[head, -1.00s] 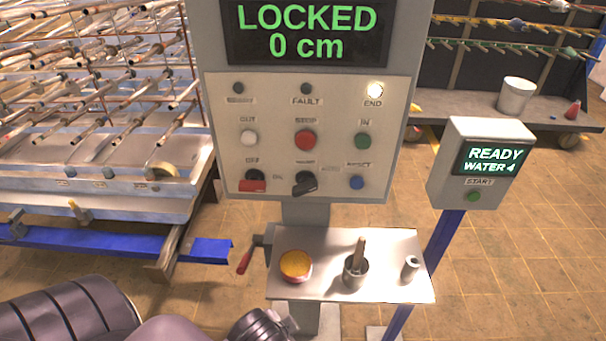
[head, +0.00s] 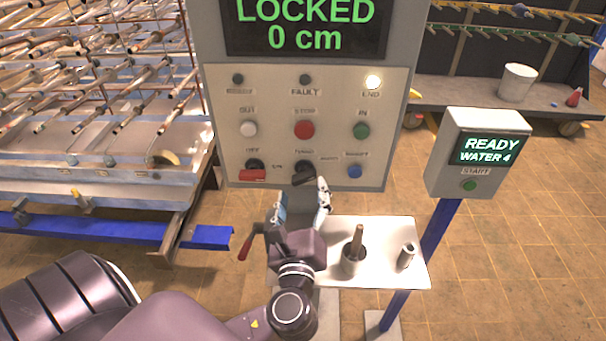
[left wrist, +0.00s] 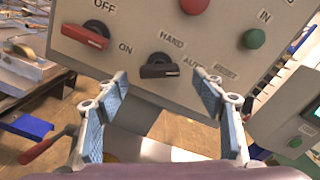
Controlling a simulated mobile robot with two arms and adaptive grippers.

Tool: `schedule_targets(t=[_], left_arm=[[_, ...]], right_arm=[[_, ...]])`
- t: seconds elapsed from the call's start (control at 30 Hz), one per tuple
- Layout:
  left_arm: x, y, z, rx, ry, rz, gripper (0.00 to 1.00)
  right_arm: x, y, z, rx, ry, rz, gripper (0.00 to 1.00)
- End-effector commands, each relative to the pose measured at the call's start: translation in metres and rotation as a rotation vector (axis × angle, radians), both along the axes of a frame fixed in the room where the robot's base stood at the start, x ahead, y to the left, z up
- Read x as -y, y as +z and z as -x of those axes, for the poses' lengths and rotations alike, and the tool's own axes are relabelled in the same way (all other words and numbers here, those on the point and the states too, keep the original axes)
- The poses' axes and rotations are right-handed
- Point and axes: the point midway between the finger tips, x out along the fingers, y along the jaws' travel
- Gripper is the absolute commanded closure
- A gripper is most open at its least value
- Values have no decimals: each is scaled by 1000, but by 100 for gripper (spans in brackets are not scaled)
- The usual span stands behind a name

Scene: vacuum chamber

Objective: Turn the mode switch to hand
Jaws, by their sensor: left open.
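The mode switch (head: 304,174) is a black knob at the bottom middle of the grey control panel (head: 225,100). In the left wrist view the switch (left wrist: 160,70) has HAND above it and AUTO to its right. Its bar lies nearly level, its right end toward the AUTO side. My left gripper (head: 300,197) is open and empty just below and in front of the switch. In the wrist view its two blue-padded fingers (left wrist: 162,90) stand on either side of the knob, apart from it. My right gripper is not in view.
A red OFF/ON switch (head: 253,172) sits left of the mode switch, and a blue button (head: 354,171) sits right of it. Below is a shelf (head: 385,270) with a pestle in a cup (head: 354,252). A START box (head: 478,150) stands at right.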

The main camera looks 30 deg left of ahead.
Motion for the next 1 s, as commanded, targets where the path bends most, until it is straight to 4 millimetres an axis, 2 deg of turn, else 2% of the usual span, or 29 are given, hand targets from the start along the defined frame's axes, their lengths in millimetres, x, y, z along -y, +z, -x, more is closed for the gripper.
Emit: schedule_targets(t=[0.03, 0.3, 0.47, 0.7, 0.77, 1.0], left_arm=[[-6, 5, -8, 3, 2, -2, 38], [-26, 3, -42, 0, 2, 2, 38], [-32, 1, -50, 1, 3, 5, 38], [-32, 0, -51, 0, 2, 7, 38], [-32, 0, -51, 0, 2, 7, 42], [-32, 0, -51, 0, 2, 7, 68]], right_arm=[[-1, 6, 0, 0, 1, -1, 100], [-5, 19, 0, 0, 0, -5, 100], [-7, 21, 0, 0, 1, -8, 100], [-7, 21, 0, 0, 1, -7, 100], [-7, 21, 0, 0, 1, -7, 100], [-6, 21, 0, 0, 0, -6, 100]])
